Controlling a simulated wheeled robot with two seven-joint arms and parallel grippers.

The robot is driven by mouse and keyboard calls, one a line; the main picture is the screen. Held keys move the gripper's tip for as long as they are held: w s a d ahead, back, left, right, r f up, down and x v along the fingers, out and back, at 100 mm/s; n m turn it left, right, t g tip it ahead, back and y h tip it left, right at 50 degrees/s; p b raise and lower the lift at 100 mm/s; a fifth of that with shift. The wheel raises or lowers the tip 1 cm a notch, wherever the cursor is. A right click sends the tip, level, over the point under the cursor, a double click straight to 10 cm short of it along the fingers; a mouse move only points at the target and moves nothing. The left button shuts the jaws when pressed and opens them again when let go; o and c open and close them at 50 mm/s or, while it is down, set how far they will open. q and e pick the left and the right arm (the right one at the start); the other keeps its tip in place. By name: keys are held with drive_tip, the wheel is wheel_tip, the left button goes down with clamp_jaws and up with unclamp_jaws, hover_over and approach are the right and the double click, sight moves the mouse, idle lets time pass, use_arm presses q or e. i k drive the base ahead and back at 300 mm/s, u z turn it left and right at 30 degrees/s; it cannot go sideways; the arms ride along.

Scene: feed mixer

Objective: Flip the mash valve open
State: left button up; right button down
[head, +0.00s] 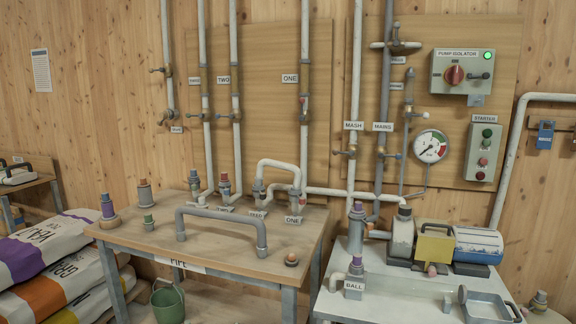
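The mash valve (351,152) sits on the white vertical pipe below the MASH label (353,126), at the back wall right of centre. Its small reddish lever points left, crosswise to the pipe. Neither of my grippers shows in the head view, so nothing is seen touching the valve.
The MAINS valve (382,154) with a blue lever is close on the right. A pressure gauge (430,146) and pump isolator box (463,72) are further right. A wooden table (150,240) with a grey pipe handle and a white table (400,295) with the pump stand in front.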

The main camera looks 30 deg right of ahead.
sight(352, 153)
drive_tip(key=u, duration=0.1)
drive_tip(key=i, duration=1.15)
drive_tip(key=z, duration=0.8)
